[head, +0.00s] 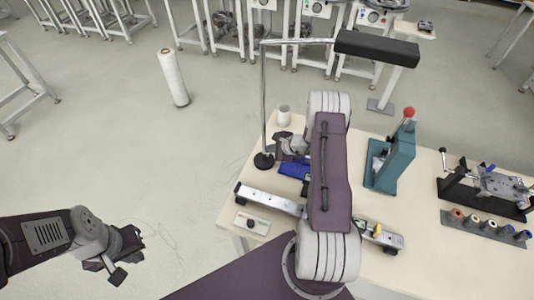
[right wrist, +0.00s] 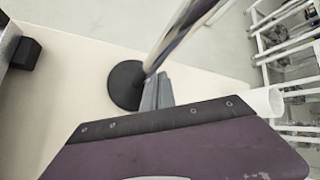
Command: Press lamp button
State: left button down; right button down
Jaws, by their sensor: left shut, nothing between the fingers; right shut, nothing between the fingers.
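The desk lamp has a long black head (head: 378,48), a chrome pole (head: 263,100) and a round black base (head: 263,161) at the table's left edge. The base (right wrist: 125,85) and pole (right wrist: 180,38) also show in the right wrist view. My right gripper (head: 281,150) is shut and empty, just right of the base; its grey fingers (right wrist: 157,92) overlap the pole's foot in the right wrist view, and I cannot tell if they touch. No button on the lamp can be made out. My left gripper (head: 112,265) is shut and empty, over the floor left of the table.
A small plate with a dark knob (head: 252,222) lies at the table's front left, near a metal rail (head: 270,199). A blue object (head: 293,169) and a white cup (head: 284,115) are close to my right gripper. A teal press (head: 393,160) stands to the right.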

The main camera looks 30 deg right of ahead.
jog(key=shift+f, duration=0.2)
dwell(0.3)
jog(key=shift+r, duration=0.7)
notch_tip(320, 180, up, 6)
jog(key=p, duration=0.3)
dwell(0.4)
